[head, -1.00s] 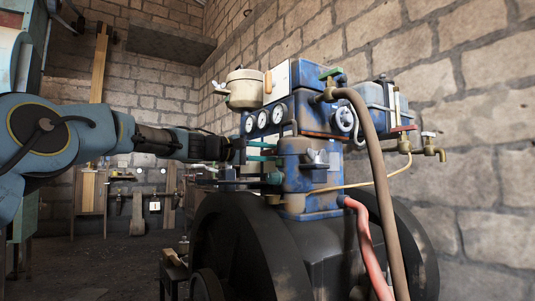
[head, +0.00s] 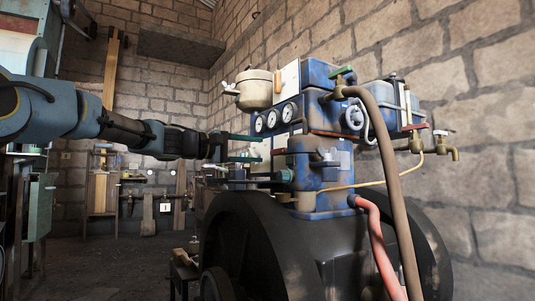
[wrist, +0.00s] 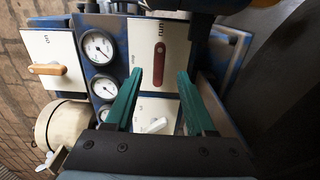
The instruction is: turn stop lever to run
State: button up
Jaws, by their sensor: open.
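In the head view my gripper (head: 254,148) points right at the left side of the blue engine (head: 318,165), below the gauges. The red lever is not discernible there.
A white lever (wrist: 154,125) shows between the fingers. A cream pot (head: 254,90) is above my gripper, a dark flywheel (head: 240,235) below.

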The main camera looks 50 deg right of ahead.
jog(key=shift+v, duration=1.3)
